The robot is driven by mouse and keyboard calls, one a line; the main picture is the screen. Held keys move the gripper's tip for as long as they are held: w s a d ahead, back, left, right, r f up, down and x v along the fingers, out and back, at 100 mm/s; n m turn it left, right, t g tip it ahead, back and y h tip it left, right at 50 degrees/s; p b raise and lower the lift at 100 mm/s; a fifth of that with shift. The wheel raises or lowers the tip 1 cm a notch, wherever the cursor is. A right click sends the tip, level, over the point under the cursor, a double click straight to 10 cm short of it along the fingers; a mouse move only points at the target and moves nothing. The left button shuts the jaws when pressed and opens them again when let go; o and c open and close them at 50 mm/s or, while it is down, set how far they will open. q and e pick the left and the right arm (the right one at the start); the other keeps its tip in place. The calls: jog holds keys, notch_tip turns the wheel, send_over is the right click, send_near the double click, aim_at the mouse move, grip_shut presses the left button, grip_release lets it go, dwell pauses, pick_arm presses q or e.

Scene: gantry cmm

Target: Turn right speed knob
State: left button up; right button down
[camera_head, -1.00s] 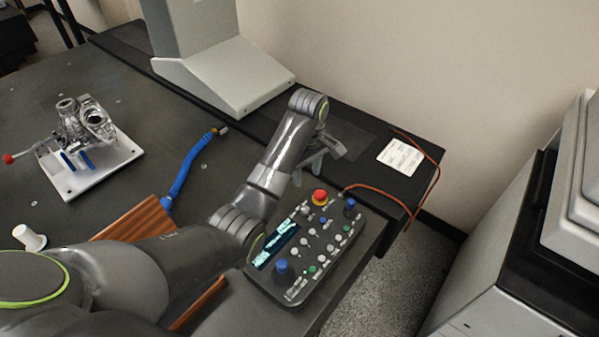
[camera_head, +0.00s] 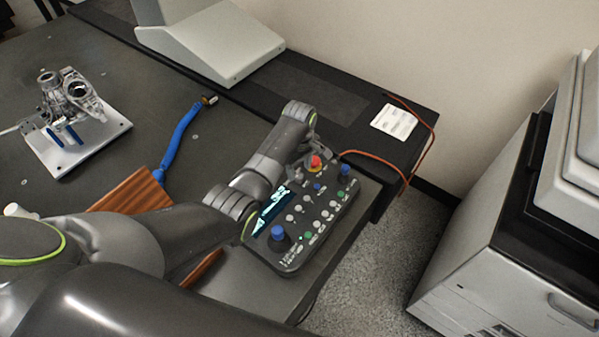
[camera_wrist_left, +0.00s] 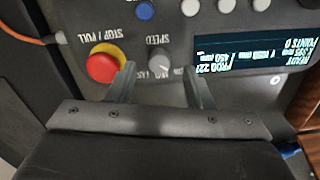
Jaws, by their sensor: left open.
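The control panel (camera_head: 287,263) is a dark box with a lit display, blue knobs, and white and green buttons. In the left wrist view, the small grey speed knob (camera_wrist_left: 160,64) sits on the panel (camera_wrist_left: 225,20), under the upside-down SPEED label and beside the red stop button (camera_wrist_left: 104,65). My left gripper (camera_wrist_left: 159,72) is open, with one fingertip on each side of the speed knob. I cannot tell whether they touch it. In the head view, my left gripper (camera_head: 306,160) is over the panel's far end, partly hidden by its arm, and the knob is not clear.
The red stop button (camera_head: 315,163) is close to the left gripper. An orange cable (camera_head: 375,154) runs behind the panel. A blue hose (camera_head: 180,138) and a metal part on a white plate (camera_head: 90,145) lie on the dark table. A grey cabinet (camera_head: 470,265) stands at right.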

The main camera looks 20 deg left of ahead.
aim_at(299, 178)
pick_arm(q)
notch_tip(299, 178, down, 2)
jog(key=shift+f, duration=0.35)
pick_arm(e)
jog(key=shift+s+d+f, duration=0.1)
jog(key=shift+s+d, duration=0.15)
jog(key=shift+s, duration=0.3)
jog(key=shift+s+d+f, duration=0.1)
jog(key=shift+s+d, duration=0.1)
jog(key=shift+s, duration=0.35)
pick_arm(q)
jog(key=c, duration=1)
pick_arm(e)
jog(key=shift+w, duration=0.3)
